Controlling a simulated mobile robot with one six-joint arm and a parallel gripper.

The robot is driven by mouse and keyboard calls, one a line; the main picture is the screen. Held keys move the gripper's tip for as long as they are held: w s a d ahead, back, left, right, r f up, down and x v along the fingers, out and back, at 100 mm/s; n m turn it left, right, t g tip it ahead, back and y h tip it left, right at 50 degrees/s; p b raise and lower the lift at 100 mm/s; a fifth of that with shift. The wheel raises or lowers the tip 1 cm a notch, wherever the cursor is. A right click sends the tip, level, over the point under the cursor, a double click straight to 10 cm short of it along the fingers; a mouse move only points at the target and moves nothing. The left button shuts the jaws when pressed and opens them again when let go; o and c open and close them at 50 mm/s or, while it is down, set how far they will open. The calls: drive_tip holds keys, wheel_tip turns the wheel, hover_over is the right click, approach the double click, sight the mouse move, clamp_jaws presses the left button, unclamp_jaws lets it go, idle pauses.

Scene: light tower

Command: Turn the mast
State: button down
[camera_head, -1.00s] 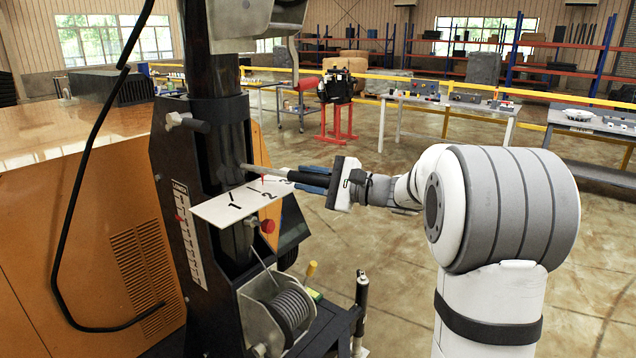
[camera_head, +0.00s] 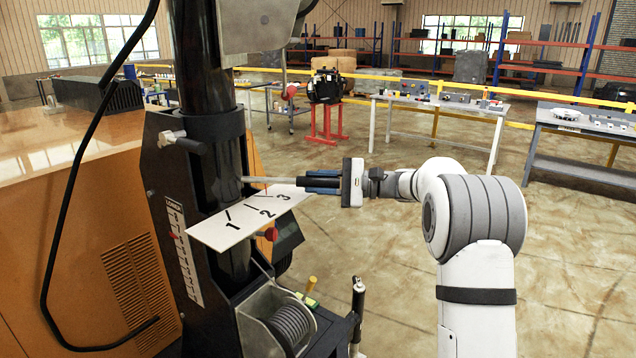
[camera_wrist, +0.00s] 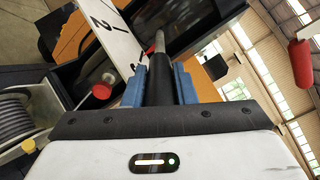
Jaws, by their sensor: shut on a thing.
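The mast (camera_head: 201,80) is a dark upright column rising from a black frame beside an orange cabinet. A pale metal bar (camera_head: 256,179) with a black grip (camera_wrist: 159,84) sticks out sideways from it. My gripper (camera_head: 308,182) is shut on the black grip, with a blue finger on either side in the wrist view. A white plate (camera_head: 212,232) marked 1, 2 and 3 with black lines lies under the bar; it also shows in the wrist view (camera_wrist: 91,27). A red knob (camera_head: 271,234) sits below the plate. The bar's inner end at the mast is partly unclear.
A clamp handle (camera_head: 172,136) juts from the mast frame at left. A cable drum (camera_head: 290,325) sits low in front. A black cable hangs at left. The orange cabinet (camera_head: 95,230) stands beside the mast. Open floor lies right, with tables (camera_head: 440,107) behind.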

drive_tip(key=c, duration=1.2)
unclamp_jaws()
drive_tip(key=shift+d, duration=0.1)
drive_tip(key=d, duration=0.2)
drive_tip(key=d+b, duration=0.1)
drive_tip(key=d, duration=0.2)
drive_tip(key=s+d, duration=0.1)
drive_tip(key=d, duration=0.1)
drive_tip(key=shift+d+b, duration=0.3)
drive_tip(key=shift+b, duration=0.1)
drive_tip(key=shift+f, duration=0.1)
